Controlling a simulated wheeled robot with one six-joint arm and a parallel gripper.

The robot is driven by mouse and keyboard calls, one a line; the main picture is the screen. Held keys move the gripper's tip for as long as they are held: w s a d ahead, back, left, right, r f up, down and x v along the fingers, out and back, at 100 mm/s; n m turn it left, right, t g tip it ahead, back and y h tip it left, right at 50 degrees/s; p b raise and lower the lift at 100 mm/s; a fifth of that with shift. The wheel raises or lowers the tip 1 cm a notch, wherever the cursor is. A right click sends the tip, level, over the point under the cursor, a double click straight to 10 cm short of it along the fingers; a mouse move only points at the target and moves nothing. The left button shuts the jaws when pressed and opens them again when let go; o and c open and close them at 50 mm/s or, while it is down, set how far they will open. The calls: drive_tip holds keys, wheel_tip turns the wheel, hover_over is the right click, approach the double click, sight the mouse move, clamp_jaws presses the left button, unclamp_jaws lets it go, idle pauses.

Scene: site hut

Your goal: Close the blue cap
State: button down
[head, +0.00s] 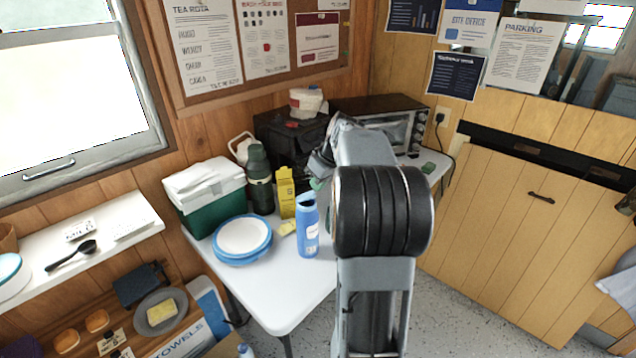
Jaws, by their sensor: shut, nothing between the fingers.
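My gripper (321,160) is behind and above the bottle, partly hidden by my own arm. It is shut and empty, apart from the cap. Its fingertips are hard to make out.
Left of the bottle, blue-rimmed plates (243,238) lie on the table (285,305). A green cool box (205,200), dark green flask (260,180) and yellow carton (286,192) stand behind. A toaster oven (395,125) is at the back. Clear tabletop lies in front of the bottle.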

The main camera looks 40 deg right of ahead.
drive_tip(key=c, duration=1.8)
unclamp_jaws()
drive_tip(key=shift+c, duration=0.2)
drive_tip(key=o, duration=0.8)
drive_tip(key=p+v, duration=0.1)
drive_tip(key=v, duration=1.2)
drive_tip(key=shift+s+r, duration=0.2)
drive_tip(key=shift+r, duration=0.15)
